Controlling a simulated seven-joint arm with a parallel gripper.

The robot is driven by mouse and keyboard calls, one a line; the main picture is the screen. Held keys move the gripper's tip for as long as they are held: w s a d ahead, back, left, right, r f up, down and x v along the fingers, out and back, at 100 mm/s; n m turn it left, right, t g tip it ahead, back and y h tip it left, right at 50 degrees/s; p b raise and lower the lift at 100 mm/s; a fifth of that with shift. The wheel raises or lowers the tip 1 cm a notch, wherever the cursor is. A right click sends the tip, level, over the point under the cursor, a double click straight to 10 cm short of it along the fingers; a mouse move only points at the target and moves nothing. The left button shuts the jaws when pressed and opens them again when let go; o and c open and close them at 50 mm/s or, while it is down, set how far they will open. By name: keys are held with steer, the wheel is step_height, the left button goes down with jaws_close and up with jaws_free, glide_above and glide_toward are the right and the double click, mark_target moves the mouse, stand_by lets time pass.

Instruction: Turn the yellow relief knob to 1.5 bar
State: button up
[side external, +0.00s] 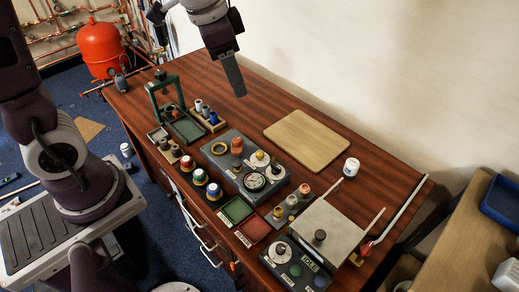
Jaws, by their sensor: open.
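A small yellow knob (260,155) sits on a white round dial near the far edge of the grey panel box (232,174) in the middle of the table; I take it for the relief knob. Its pointer and scale are too small to read. The same box carries a round gauge (254,181) whose reading I cannot tell, a brown-orange knob (237,146) and a dark upright part (275,163). My gripper (239,92) is open and empty. It hangs pointing down in the air, up the picture from the box and apart from the knob.
A green frame (155,98) stands at the left. A tan board (306,140) lies behind the box. A white jar (351,167) stands right of the board.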

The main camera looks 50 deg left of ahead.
steer(key=w+a+f+m+g, duration=0.25)
steer(key=w+f, duration=0.55)
steer(key=f, duration=0.4)
steer(key=m, duration=0.3)
glide_above(259, 152)
steer(key=shift+g+y, duration=0.35)
steer(key=shift+y, duration=0.05)
step_height(259, 152, down, 13)
steer(key=shift+d+r, duration=0.15)
steer(key=shift+r, duration=0.05)
steer(key=shift+m, duration=0.25)
step_height(259, 152, down, 8)
jaws_close()
